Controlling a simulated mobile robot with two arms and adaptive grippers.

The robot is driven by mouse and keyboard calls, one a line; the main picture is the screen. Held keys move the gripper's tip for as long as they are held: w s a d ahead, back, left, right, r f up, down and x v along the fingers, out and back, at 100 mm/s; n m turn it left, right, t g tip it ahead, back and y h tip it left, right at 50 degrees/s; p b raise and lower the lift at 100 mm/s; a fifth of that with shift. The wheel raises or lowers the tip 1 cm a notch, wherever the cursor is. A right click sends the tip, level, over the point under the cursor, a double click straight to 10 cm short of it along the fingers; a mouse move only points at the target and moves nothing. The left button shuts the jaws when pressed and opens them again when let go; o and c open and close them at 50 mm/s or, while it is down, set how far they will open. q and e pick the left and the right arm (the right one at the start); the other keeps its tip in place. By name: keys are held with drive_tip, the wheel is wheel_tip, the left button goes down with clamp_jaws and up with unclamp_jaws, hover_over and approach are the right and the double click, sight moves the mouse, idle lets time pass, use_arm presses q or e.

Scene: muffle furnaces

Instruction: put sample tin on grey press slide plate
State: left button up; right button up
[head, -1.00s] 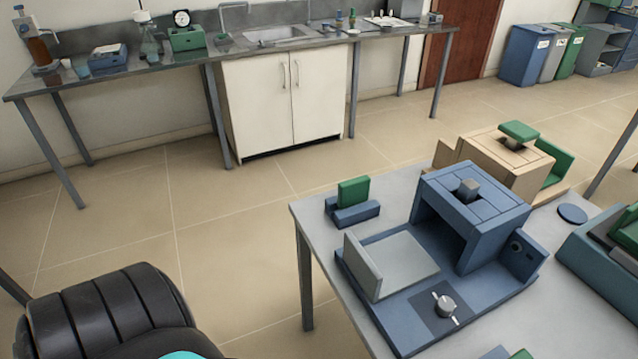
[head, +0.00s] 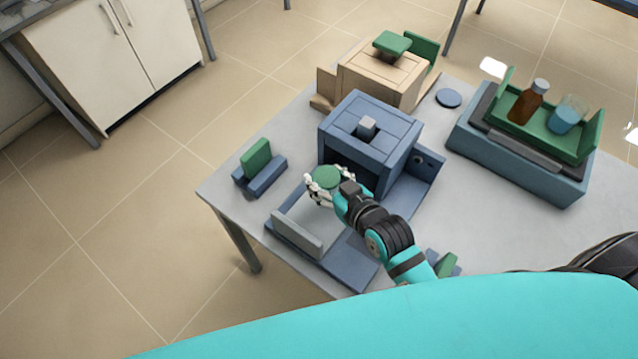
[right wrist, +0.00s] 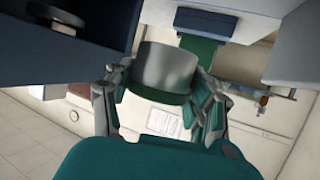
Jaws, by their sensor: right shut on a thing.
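The sample tin (head: 325,178) is a short grey cylinder with a green top. My right gripper (head: 322,190) is shut around its side; the right wrist view shows the grey tin (right wrist: 163,72) between the fingers. The gripper holds the tin over the grey slide plate (head: 298,236), in front of the blue press (head: 368,135). The plate has a raised grey wall at its outer edge. The gripper hides part of the plate, and I cannot tell whether the tin touches it. My left gripper is not in view.
A blue block with a green upright (head: 258,163) stands left of the press. A beige press (head: 375,75) stands behind it. A blue disc (head: 449,98) and a green tray (head: 545,122) with a brown bottle (head: 530,102) and a beaker (head: 568,115) are at the right.

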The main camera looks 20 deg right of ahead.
drive_tip(key=f, duration=0.4)
drive_tip(key=shift+s+f, duration=0.25)
drive_tip(key=shift+s, duration=0.15)
wheel_tip(320, 180, down, 3)
drive_tip(key=shift+w+r, duration=0.15)
drive_tip(key=shift+r, duration=0.05)
drive_tip(key=shift+f, duration=0.35)
drive_tip(key=o, duration=0.8)
drive_tip(key=shift+f, duration=0.15)
drive_tip(key=o, duration=0.4)
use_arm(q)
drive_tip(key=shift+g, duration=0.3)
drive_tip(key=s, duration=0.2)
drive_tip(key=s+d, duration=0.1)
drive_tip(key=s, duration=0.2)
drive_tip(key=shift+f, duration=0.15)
use_arm(e)
drive_tip(key=shift+o, duration=0.2)
